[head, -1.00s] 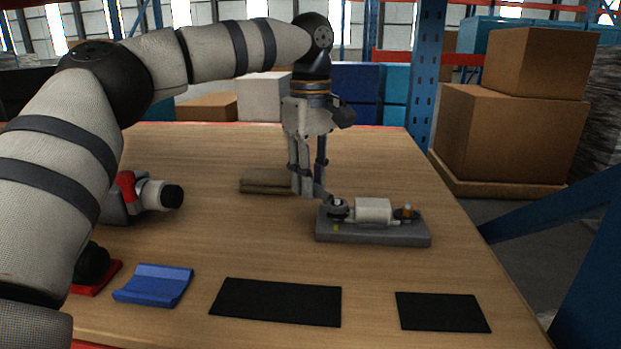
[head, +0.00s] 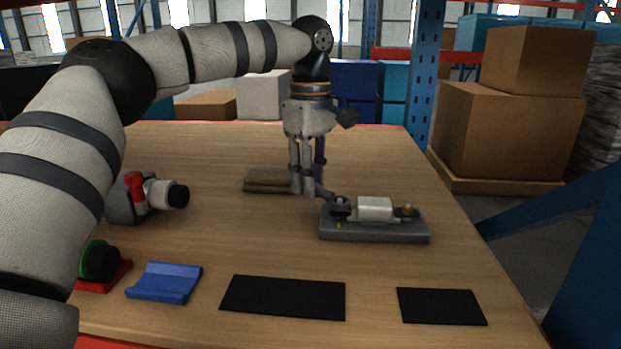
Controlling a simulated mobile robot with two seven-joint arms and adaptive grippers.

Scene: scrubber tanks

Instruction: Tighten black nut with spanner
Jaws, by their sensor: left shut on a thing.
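My left gripper (head: 305,190) points down over the table, left of a grey base plate (head: 375,236). It is shut on a small grey spanner (head: 324,193), which is mostly hidden by the fingers. The spanner's far end reaches the dark nut (head: 340,204) at the plate's left end. I cannot tell whether it sits around the nut or only beside it. A white block (head: 375,209) is in the middle of the plate, and a brass-coloured fitting (head: 405,211) is at its right end. My right gripper is not in view.
A red-and-white valve-like part (head: 150,193), a green-and-black part (head: 100,262) and a blue cradle (head: 164,282) are at left. Two black mats (head: 283,298) (head: 441,306) lie in front. The table's right side is clear.

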